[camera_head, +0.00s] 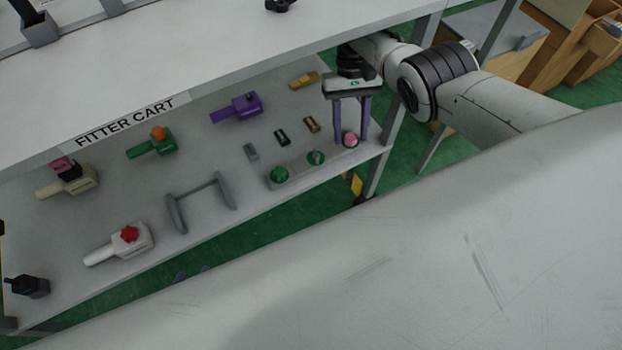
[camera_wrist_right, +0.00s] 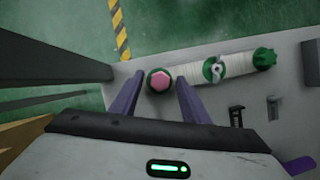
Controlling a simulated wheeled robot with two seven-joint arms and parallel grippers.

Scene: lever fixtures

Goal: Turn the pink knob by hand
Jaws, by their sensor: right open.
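The pink knob (camera_head: 350,140) sits at the right end of the panel on the cart shelf. In the wrist view the pink knob (camera_wrist_right: 159,80) is round with a faceted face and a dark green rim. My right gripper (camera_head: 351,143) is open, its two purple fingers pointing down on either side of the knob. In the wrist view the right gripper (camera_wrist_right: 160,76) has the knob between its fingertips, with a gap on both sides; contact is not visible.
A green-and-silver switch (camera_head: 316,157) and a green knob (camera_head: 279,174) stand left of the pink knob. Small toggles (camera_head: 282,138), a grey handle (camera_head: 201,203) and red-knobbed valve (camera_head: 130,235) share the shelf (camera_head: 228,160). A cart post (camera_head: 385,150) is close right.

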